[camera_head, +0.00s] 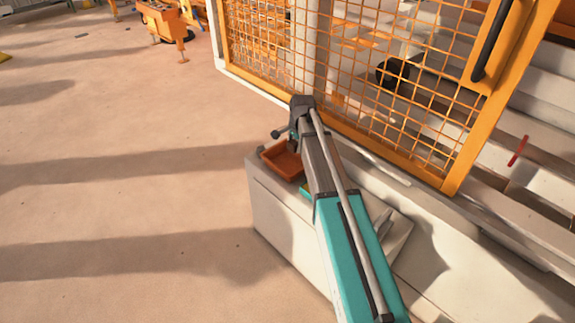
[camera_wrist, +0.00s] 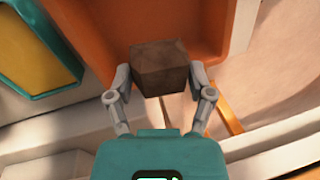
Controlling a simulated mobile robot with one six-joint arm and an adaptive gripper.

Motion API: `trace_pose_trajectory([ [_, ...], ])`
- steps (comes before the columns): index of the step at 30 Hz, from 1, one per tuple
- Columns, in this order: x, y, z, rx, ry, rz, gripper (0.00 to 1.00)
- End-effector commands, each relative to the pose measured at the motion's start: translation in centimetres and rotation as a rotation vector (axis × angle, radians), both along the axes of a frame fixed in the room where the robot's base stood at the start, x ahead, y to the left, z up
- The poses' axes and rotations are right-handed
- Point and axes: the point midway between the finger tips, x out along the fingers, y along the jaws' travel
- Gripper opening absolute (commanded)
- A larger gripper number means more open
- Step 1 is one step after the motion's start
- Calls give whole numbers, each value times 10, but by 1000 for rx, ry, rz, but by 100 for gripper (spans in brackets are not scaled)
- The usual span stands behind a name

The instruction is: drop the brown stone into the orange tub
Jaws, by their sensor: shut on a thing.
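The brown stone (camera_wrist: 160,66) is a brown cube held between the two grey fingers of my gripper (camera_wrist: 160,80) in the wrist view. My gripper is shut on its sides. The orange tub (camera_wrist: 215,22) shows behind and around the stone in that view, its floor and side wall partly hidden by the stone. In the head view the orange tub (camera_head: 282,160) sits on the end of a pale bench, beside my arm. My gripper is mostly hidden by my arm there, close to the tub's far right side. The stone cannot be made out clearly in the head view.
A teal-rimmed tray with a yellow inside (camera_wrist: 38,45) is left of the tub in the wrist view. The pale bench (camera_head: 275,215) carries the tub. An orange mesh guard (camera_head: 400,80) stands behind my arm. Open floor (camera_head: 120,190) lies left.

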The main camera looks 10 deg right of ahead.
Motion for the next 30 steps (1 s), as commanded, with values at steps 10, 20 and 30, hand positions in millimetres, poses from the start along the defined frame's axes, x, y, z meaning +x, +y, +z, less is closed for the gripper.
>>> trace_pose_trajectory([
  [10,0,0,-30,0,0,0,18],
  [20,0,0,-37,0,0,0,18],
  [30,0,0,-36,0,0,0,80],
])
